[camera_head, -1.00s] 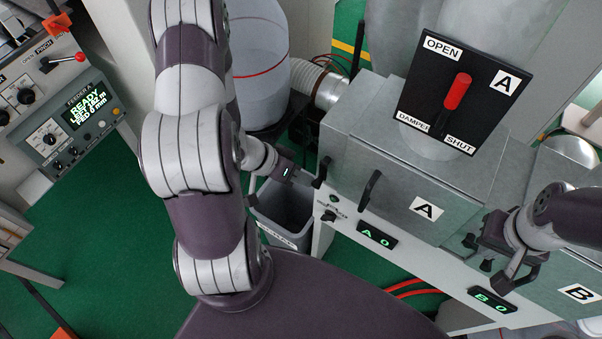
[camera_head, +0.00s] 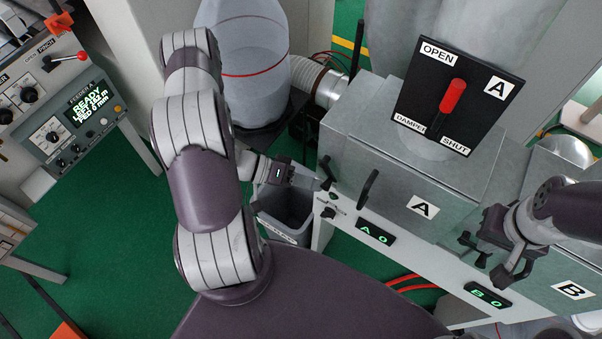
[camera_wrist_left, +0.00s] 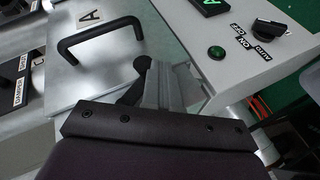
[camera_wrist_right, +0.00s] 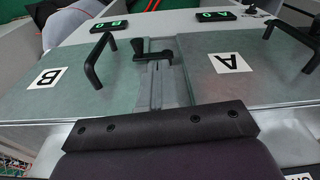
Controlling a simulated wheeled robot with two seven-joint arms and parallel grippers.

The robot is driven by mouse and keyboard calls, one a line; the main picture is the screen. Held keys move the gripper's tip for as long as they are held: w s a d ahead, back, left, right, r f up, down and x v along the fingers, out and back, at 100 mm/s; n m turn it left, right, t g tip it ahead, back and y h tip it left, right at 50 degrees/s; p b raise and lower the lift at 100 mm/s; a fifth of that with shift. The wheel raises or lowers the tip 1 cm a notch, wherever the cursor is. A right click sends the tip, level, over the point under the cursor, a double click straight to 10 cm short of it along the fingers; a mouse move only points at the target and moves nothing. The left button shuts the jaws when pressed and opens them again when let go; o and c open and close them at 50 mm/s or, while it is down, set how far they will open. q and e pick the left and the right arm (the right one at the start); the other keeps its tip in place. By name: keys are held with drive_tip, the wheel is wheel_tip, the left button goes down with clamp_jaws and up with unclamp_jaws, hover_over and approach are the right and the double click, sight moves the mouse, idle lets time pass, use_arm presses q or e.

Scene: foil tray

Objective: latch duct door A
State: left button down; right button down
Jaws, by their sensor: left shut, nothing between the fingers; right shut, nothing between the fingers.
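Duct door A (camera_head: 395,190) is a grey metal door with an "A" label and a black bar handle (camera_head: 369,188). It looks closed in its frame. Its black latch lever (camera_head: 326,172) is at the door's left edge; its round knob (camera_wrist_left: 141,64) shows in the left wrist view, the rest partly hidden by the fingers. My left gripper (camera_head: 314,183) is shut and empty, right beside this lever; I cannot tell whether they touch. My right gripper (camera_head: 491,272) is shut and empty in front of door B (camera_head: 545,272), near its black latch (camera_wrist_right: 152,53).
The damper A panel (camera_head: 480,75) with a red-knobbed lever stands above door A. Readouts "A 0" (camera_head: 375,235) and "B 0" (camera_head: 488,297) are on the white front rail. A grey bin (camera_head: 285,212) stands below the left gripper. Green floor is open at left.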

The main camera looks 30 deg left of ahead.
use_arm(q)
drive_tip(key=d+n+h+b, duration=0.1)
drive_tip(key=h, duration=0.1)
drive_tip(key=d+n+t+h+b, duration=0.1)
drive_tip(key=h+b, duration=0.1)
drive_tip(key=d+t+h+b, duration=0.1)
drive_tip(key=h+b, duration=0.1)
drive_tip(key=shift+s+n, duration=0.15)
drive_tip(key=shift+n, duration=0.25)
drive_tip(key=shift+d+r, duration=0.65)
drive_tip(key=shift+d, duration=0.1)
idle(0.5)
idle(1.1)
drive_tip(key=b+v, duration=0.5)
drive_tip(key=v, duration=0.7)
drive_tip(key=shift+s+a, duration=0.2)
drive_tip(key=shift+a, duration=0.15)
drive_tip(key=shift+w, duration=0.1)
